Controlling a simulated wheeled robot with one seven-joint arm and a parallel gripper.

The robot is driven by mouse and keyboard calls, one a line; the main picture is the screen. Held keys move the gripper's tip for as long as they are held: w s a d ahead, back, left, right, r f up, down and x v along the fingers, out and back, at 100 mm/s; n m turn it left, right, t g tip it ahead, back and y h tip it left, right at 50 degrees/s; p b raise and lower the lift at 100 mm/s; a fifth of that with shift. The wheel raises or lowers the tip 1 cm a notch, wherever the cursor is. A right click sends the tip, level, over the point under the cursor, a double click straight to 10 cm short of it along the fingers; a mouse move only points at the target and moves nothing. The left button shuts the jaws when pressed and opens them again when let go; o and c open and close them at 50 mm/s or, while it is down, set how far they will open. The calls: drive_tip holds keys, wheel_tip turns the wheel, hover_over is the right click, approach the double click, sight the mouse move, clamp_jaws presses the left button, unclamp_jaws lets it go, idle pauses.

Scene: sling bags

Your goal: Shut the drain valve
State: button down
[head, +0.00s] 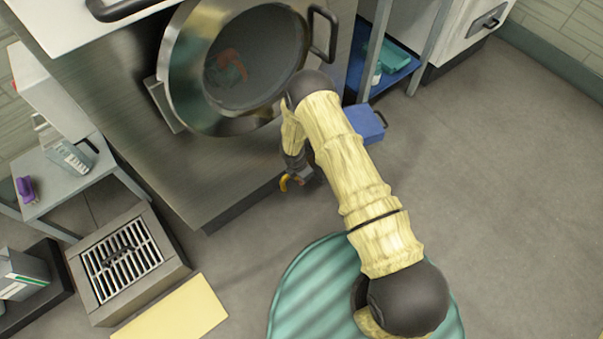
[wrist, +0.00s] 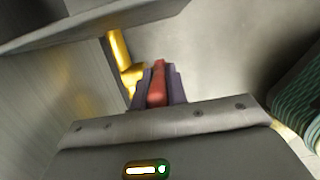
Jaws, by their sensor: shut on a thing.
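The drain valve shows in the wrist view as a yellow pipe (wrist: 121,58) with a red handle (wrist: 156,88). My gripper (wrist: 157,84) is shut on the red handle, with a dark finger on each side. The handle points nearly straight up in that view, beside the pipe's lower end. In the head view, my gripper (head: 299,178) is low beside the steel cabinet's front, below the pan. A bit of the yellow pipe (head: 285,183) shows there, but my arm and gripper hide the handle. I cannot tell whether the valve is open or shut.
A large steel pan (head: 188,85) overhangs my gripper. A blue box (head: 366,121) is on the right behind my arm. A floor drain grate (head: 121,262) and a yellow mat (head: 180,313) lie at the lower left. The floor at the right is clear.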

drive_tip(key=shift+a+r, duration=0.1)
drive_tip(key=shift+a, duration=0.1)
drive_tip(key=c, duration=1.4)
unclamp_jaws()
drive_tip(key=shift+d, duration=0.15)
wheel_tip(320, 180, up, 17)
drive_tip(key=s+a+p, duration=0.2)
drive_tip(key=p, duration=0.3)
drive_tip(key=shift+a, duration=0.25)
